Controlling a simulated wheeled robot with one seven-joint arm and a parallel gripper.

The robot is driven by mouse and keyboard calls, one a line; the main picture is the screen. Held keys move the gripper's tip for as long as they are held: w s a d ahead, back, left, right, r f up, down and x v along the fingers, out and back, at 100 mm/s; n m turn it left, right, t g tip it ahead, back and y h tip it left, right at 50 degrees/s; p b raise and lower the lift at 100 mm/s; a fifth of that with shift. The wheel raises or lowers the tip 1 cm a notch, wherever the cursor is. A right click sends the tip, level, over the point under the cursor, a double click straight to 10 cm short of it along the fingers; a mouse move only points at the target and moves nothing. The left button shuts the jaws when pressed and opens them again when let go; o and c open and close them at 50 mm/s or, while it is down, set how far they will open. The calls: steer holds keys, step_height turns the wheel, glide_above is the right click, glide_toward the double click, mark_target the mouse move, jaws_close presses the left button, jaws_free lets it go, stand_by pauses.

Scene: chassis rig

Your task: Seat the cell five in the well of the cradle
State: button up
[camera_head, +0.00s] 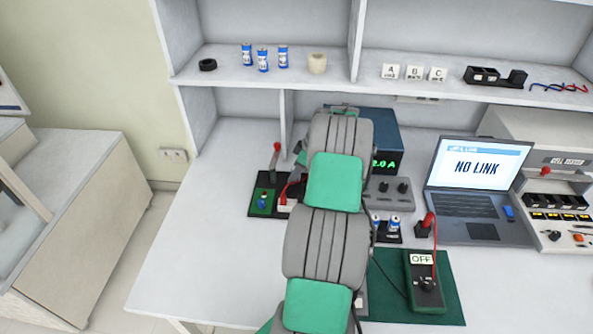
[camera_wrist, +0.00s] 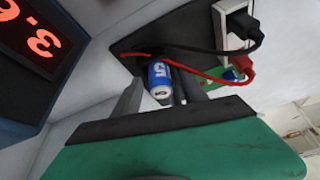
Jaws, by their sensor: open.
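Cell five (camera_wrist: 160,76) is blue and white with a "5" on its side. It shows in the wrist view between the two fingers of my gripper (camera_wrist: 162,88), which is open. I cannot tell whether the fingers touch it. The cell is over or on a dark plate (camera_wrist: 132,46), with a red lead and a black lead running close by. Whether it sits in a well is hidden by the fingers and the cell itself. In the head view my arm covers the cell and my gripper. The dark base (camera_head: 255,208) shows left of my arm.
A white block (camera_wrist: 232,28) with black and red plugs is beside the cell. A red-digit display (camera_wrist: 35,38) is at upper left. A red-handled lever (camera_head: 276,155) rises behind the dark base. More cells (camera_head: 393,224) stand right of my arm, near a laptop (camera_head: 475,185). The table's left is clear.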

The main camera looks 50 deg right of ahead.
steer(key=shift+r, duration=0.2)
steer(key=v, duration=1.2)
steer(key=w+a+r+m, duration=0.1)
steer(key=w+a+r, duration=0.15)
steer(key=a, duration=0.65)
steer(key=w+a+r, duration=0.1)
steer(key=a+r, duration=0.2)
steer(key=a, duration=0.6)
steer(key=w+a+r+m, duration=0.1)
steer(key=a+r, duration=0.2)
steer(key=a, duration=0.6)
steer(key=s+a+f+m+h, duration=0.2)
steer(key=s+a, duration=1.2)
steer(key=a, duration=0.2)
steer(key=shift+s+a+f+m+g, duration=0.25)
steer(key=shift+s+f+m+g, duration=0.05)
steer(key=shift+f+m, duration=0.1)
steer(key=shift+r, duration=0.1)
